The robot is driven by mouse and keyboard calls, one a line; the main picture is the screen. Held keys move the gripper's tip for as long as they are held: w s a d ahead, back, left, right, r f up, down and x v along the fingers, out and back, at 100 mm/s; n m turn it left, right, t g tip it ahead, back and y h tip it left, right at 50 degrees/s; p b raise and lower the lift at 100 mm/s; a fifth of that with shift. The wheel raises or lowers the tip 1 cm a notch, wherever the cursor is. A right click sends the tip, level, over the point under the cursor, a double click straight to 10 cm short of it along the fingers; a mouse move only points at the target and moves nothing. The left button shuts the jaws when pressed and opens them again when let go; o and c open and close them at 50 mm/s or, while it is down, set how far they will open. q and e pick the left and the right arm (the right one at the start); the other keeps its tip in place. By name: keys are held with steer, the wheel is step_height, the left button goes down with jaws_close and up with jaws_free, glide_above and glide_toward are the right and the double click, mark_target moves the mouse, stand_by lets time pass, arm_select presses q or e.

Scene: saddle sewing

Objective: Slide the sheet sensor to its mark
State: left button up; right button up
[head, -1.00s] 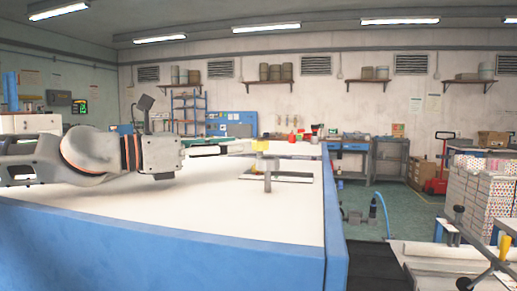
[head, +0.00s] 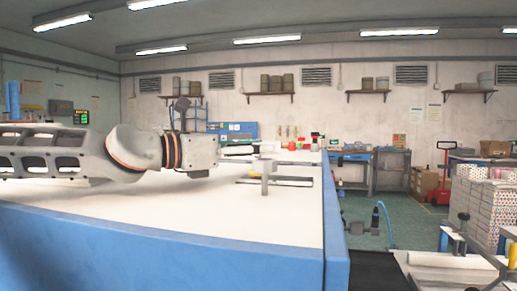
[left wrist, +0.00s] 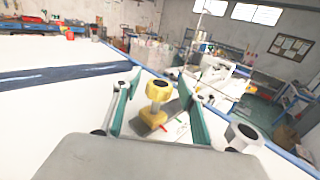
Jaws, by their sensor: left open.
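I take this to be the sheet sensor. My left gripper (left wrist: 158,77) is open, with one teal finger on each side of the knob; I cannot tell whether either touches it. I cannot make out the mark. My right gripper is not in view.
A long dark strip (left wrist: 60,75) crosses the table in the left wrist view. Tabletop space nearer me is clear. Patterned stacks (head: 485,205) stand at right.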

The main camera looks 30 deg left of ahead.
arm_select(q)
jaws_close()
steer(key=shift+d+f, duration=0.1)
steer(key=shift+d, duration=0.05)
steer(key=d+b, duration=0.1)
steer(key=w+d+b, duration=0.1)
steer(key=d, duration=0.1)
steer(key=shift+f, duration=0.2)
steer(key=shift+d+r, duration=0.1)
steer(key=shift+d, duration=0.25)
steer(key=shift+r, duration=0.2)
jaws_free()
steer(key=shift+v, duration=6.05)
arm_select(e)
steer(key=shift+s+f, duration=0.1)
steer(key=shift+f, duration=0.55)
